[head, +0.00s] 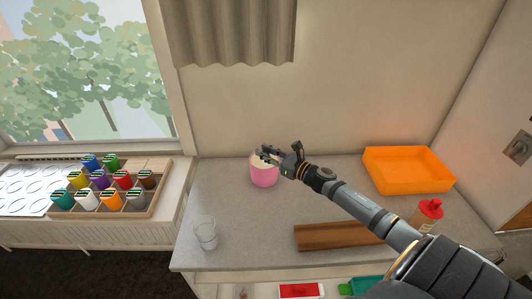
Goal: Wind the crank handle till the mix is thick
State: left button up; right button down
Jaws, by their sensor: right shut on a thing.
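A pink tub (264,177) with a pale cream top stands on the grey counter, near the back wall. My right gripper (266,153) is at the top of the tub, and its arm comes in from the lower right. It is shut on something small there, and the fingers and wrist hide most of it. I cannot make out the crank handle's shape or the mix inside. My left gripper is not in the view.
On the counter (225,197) are a clear glass (205,233), a brown wooden board (325,236), an orange tray (408,169) and a red-capped bottle (429,212), the last two near my right arm. A rack of coloured pots (104,186) stands left. The counter's left part is mostly free.

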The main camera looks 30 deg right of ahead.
jog(key=shift+w+a+m+h, duration=0.15)
jog(key=shift+m+h, duration=0.25)
jog(key=shift+h, duration=0.2)
